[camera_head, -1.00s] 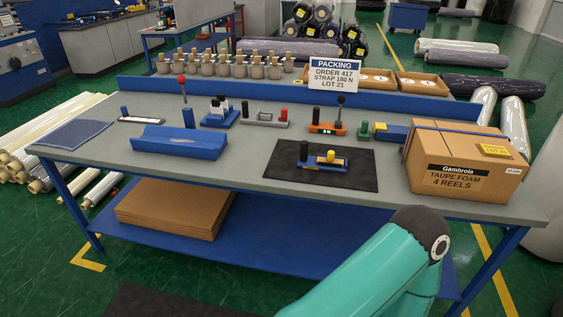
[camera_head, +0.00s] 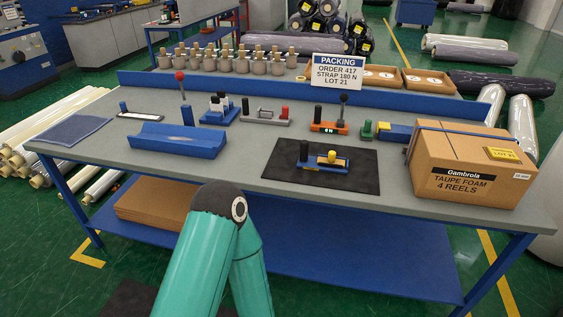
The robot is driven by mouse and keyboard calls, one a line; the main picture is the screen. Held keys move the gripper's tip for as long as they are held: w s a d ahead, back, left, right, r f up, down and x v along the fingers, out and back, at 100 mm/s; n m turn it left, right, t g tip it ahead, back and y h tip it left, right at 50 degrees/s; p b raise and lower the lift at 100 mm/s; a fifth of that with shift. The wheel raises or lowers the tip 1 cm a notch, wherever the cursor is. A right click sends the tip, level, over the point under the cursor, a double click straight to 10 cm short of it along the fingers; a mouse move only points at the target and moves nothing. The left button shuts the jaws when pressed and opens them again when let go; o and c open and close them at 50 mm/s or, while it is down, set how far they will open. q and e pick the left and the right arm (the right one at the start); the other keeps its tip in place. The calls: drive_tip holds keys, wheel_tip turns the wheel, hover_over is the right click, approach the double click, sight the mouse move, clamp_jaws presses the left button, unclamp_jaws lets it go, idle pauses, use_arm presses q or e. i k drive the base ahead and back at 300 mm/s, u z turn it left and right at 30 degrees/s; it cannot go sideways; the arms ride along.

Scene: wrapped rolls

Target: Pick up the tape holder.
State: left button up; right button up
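No part is labelled as a tape holder, and I cannot tell for sure which piece it is. A small blue tool with a black post and a yellow knob (camera_head: 325,163) sits on the black mat (camera_head: 355,180) at the middle right of the table. Other blue-based tools stand behind: one with white and black parts (camera_head: 219,112), and a blue cradle (camera_head: 178,142) at the left. A teal link of my own arm rises in front of the table at the bottom centre. Neither gripper shows.
A taped carton (camera_head: 470,170) stands at the table's right end. An orange device (camera_head: 328,127), a grey tool (camera_head: 266,117) and a green-and-blue piece (camera_head: 385,131) line the back. A packing sign (camera_head: 338,71) stands behind them. The grey tabletop (camera_head: 235,165) is bare between cradle and mat.

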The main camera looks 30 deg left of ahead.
sight(305, 161)
drive_tip(key=z, duration=0.5)
drive_tip(key=i, duration=0.1)
drive_tip(key=u, duration=1.05)
drive_tip(key=k, duration=0.55)
drive_tip(key=u, duration=0.35)
drive_tip(key=i, duration=1.9)
drive_tip(key=z, duration=0.2)
drive_tip(key=k, duration=0.35)
drive_tip(key=z, duration=0.2)
drive_tip(key=i, duration=0.1)
drive_tip(key=u, duration=0.15)
